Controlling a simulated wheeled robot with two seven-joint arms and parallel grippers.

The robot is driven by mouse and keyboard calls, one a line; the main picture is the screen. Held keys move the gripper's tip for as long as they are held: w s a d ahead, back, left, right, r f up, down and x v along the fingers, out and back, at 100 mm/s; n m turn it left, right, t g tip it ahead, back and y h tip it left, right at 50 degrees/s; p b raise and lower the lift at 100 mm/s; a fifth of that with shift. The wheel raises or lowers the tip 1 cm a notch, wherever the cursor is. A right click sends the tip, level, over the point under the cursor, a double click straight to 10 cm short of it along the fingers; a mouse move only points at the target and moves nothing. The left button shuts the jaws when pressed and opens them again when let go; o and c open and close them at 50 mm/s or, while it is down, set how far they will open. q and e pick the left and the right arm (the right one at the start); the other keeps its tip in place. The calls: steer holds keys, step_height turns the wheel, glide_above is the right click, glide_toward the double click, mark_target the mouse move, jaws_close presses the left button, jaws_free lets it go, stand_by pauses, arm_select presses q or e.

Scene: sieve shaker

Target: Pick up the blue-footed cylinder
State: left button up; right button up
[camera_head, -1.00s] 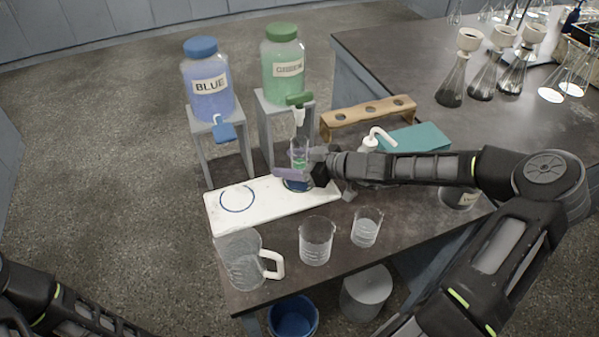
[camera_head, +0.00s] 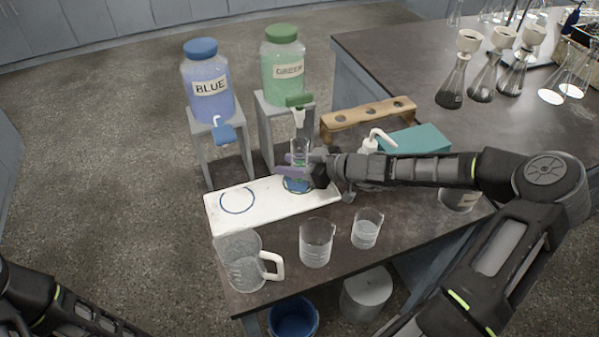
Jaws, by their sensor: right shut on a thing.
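The blue-footed cylinder (camera_head: 301,147) is a clear upright tube at the right end of the white board, below the green jar's tap. Its blue foot (camera_head: 297,186) shows at the board's right ring; I cannot tell whether it touches the board. My right gripper (camera_head: 298,167) comes in from the right and is shut on the cylinder's body, its pale purple fingers across the tube. A green tint shows low in the tube, partly hidden by the fingers. Part of my left arm shows at the lower left corner, but its gripper is out of view.
The white board (camera_head: 262,208) has an empty blue ring at left. The blue jar (camera_head: 207,85) and green jar (camera_head: 284,70) stand behind on grey stands. A jug (camera_head: 241,266) and two beakers (camera_head: 317,243) (camera_head: 366,229) stand in front. A wooden rack (camera_head: 368,114) is behind right.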

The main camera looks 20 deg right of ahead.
jaws_close()
steer(key=shift+r, duration=0.15)
stand_by(0.4)
